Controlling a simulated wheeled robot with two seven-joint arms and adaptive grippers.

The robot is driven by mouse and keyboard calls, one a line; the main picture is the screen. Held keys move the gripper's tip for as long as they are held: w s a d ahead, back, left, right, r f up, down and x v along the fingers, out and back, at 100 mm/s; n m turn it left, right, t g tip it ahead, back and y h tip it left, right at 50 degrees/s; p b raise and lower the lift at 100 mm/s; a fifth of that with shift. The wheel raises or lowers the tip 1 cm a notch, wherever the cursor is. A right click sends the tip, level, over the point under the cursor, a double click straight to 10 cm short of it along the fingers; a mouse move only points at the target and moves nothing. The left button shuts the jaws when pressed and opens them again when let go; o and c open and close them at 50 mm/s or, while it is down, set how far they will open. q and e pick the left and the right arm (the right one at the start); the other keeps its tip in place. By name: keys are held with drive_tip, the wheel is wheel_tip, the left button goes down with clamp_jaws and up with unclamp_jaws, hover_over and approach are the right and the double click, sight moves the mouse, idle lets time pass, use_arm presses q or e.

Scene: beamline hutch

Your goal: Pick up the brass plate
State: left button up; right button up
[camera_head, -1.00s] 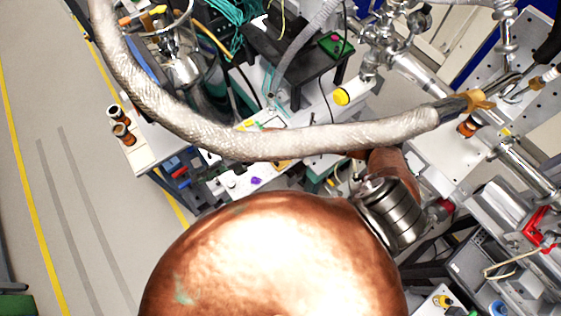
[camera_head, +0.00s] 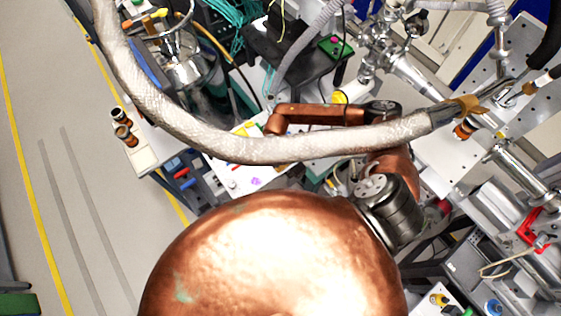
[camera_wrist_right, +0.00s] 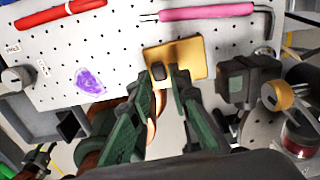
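The brass plate (camera_wrist_right: 190,58) lies flat on a white perforated board (camera_wrist_right: 120,50) in the right wrist view. A small dark block (camera_wrist_right: 158,71) shows at its near left part, between my fingertips. My right gripper (camera_wrist_right: 161,80) has its two green fingers apart, with the tips at the plate's near edge. I cannot tell whether they touch it. In the head view I cannot make out the plate or the right gripper; the pale hose (camera_head: 270,148) crosses in front of my copper arm there. My left gripper is in neither current view.
A pink-handled hex key (camera_wrist_right: 207,13), a red tool (camera_wrist_right: 60,13) and a purple piece (camera_wrist_right: 89,80) lie on the board. Dark and metal fittings (camera_wrist_right: 245,78) crowd the right. In the head view, open floor (camera_head: 60,170) lies left, equipment right.

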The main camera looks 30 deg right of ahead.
drive_tip(key=shift+w+f, duration=0.1)
drive_tip(key=shift+f, duration=0.85)
clamp_jaws()
